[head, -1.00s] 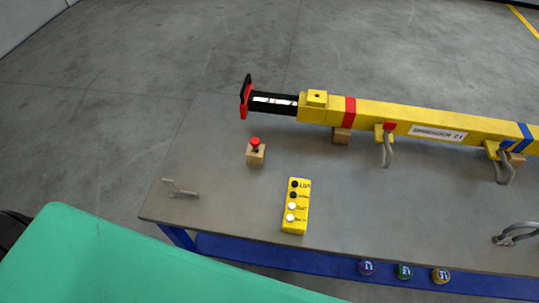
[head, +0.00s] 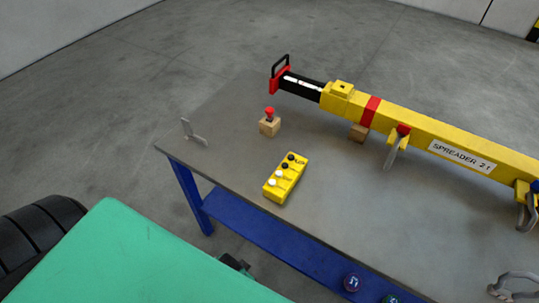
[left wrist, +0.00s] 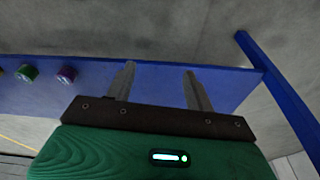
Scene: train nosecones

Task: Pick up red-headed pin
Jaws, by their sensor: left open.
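A pin with a red head (head: 269,112) stands upright in a small wooden block (head: 269,127) on the grey table (head: 230,125), left of the yellow spreader beam (head: 440,135). Another red head (head: 403,129) shows on a yellow lug of the beam, above a hanging grey shackle. In the left wrist view my left gripper (left wrist: 159,68) is open and empty, its two fingers apart in front of the blue lower shelf. It is well away from the pin, which that view does not show. My right gripper is not in view.
A yellow control box (head: 286,178) with black and white buttons lies near the table's front edge. A grey metal piece (head: 193,132) lies at the left corner. Blue table legs and a shelf (head: 265,230) are below; small round coloured items (head: 352,282) sit on the shelf.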

